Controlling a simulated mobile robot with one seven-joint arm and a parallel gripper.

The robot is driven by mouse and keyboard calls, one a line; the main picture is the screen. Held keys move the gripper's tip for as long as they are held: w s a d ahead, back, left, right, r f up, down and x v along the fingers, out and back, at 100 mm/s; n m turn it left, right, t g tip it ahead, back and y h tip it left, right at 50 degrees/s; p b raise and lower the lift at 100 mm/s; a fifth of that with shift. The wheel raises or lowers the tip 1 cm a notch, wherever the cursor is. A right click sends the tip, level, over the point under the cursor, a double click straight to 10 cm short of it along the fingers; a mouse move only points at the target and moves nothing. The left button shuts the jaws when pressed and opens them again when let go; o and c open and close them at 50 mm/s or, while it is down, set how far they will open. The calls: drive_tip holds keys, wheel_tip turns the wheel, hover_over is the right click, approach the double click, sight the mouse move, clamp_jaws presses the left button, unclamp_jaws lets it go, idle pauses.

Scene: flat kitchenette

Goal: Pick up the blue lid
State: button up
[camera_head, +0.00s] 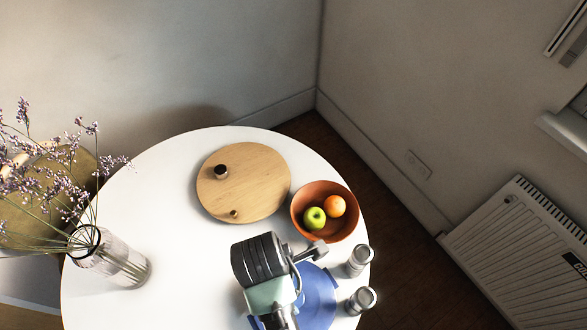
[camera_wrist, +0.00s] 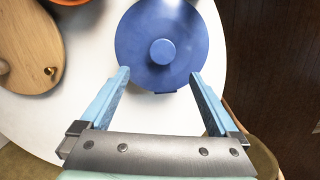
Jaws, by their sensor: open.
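The blue lid (camera_wrist: 135,42) is round with a raised round knob (camera_wrist: 162,51) at its middle. It lies on the white round table (camera_head: 165,215). In the head view the lid (camera_head: 318,297) is partly hidden behind my arm. My gripper (camera_wrist: 158,82) is open and empty. In the wrist view its two light blue fingers reach toward the lid's near edge, one on each side, with the knob beyond the fingertips and between their lines. I cannot tell the height of the fingertips above the lid.
A round wooden board (camera_head: 255,180) and an orange bowl (camera_head: 347,226) with a green apple (camera_head: 314,218) and an orange (camera_head: 335,205) are beyond the lid. Two metallic shakers (camera_head: 359,260) (camera_head: 361,300) stand right of it. A glass vase (camera_head: 120,263) with flowers stands left.

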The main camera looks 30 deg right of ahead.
drive_tip(key=f, duration=0.4)
drive_tip(key=shift+s+d+f, duration=0.15)
drive_tip(key=shift+d+f, duration=0.15)
drive_tip(key=shift+f, duration=0.1)
drive_tip(key=shift+s+d+f+p, duration=0.1)
drive_tip(key=shift+d+f, duration=0.05)
drive_tip(key=shift+f, duration=0.7)
drive_tip(key=shift+s+d+f+p, duration=0.1)
drive_tip(key=shift+d+f+p, duration=0.05)
drive_tip(key=shift+f, duration=0.75)
drive_tip(key=shift+s+d+f+p, duration=0.1)
drive_tip(key=shift+d+f, duration=0.05)
drive_tip(key=shift+f, duration=0.7)
clamp_jaws()
